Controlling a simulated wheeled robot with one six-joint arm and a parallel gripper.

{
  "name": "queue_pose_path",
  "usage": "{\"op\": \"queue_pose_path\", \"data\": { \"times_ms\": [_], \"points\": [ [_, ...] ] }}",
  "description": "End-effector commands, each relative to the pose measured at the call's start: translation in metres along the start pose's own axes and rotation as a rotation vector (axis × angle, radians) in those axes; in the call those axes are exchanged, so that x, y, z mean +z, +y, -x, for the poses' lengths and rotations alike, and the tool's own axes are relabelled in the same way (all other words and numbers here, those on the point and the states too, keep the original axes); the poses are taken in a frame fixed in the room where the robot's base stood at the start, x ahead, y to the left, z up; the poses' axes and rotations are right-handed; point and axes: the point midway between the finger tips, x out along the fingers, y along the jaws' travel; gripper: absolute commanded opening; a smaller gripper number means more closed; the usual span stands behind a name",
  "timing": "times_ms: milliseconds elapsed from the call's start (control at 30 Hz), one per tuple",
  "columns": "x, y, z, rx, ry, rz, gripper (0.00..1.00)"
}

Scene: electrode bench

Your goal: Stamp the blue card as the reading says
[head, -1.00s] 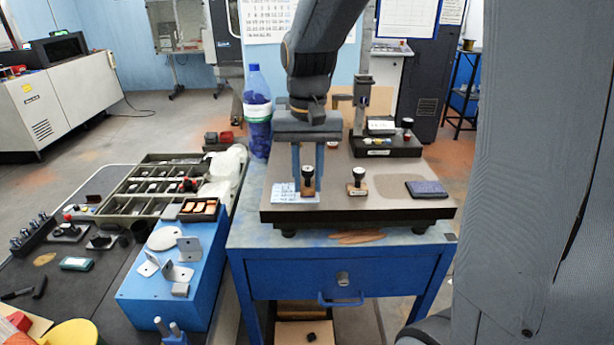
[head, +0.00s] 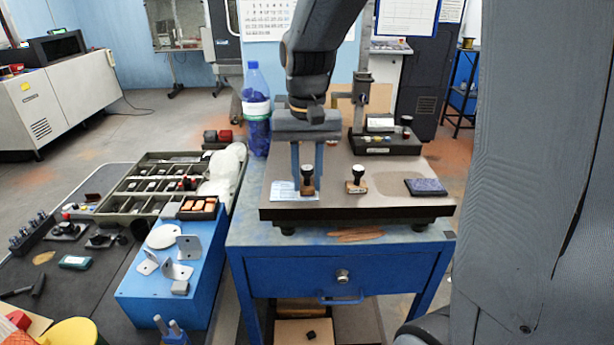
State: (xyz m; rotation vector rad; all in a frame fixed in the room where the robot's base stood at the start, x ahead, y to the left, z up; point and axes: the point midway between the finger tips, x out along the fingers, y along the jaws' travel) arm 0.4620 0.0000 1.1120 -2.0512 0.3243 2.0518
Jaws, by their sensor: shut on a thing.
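The blue card (head: 282,192) lies flat at the front left of the dark bench plate. My gripper (head: 307,178) points down over the card's right part, with one finger on each side of a stamp. A second similar stamp (head: 356,187) stands upright to the right. A dark blue ink pad (head: 426,187) lies farther right. The reading is too small to make out.
A dark instrument base (head: 388,144) with a post (head: 360,100) stands at the back of the plate (head: 345,213). A blue bottle (head: 256,110) stands at the back left. A compartment tray (head: 125,200) and a blue block with metal parts (head: 130,283) are on the left.

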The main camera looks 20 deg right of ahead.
Motion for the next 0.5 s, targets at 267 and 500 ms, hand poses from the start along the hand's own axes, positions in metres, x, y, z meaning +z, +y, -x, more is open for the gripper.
{"op": "queue_pose_path", "data": {
  "times_ms": [267,500],
  "points": [
    [0.0,0.0,-0.0033,0.0,0.0,0.0,0.1],
    [-0.0001,0.0,-0.0059,0.0,0.0,0.0,0.1]
  ]
}}
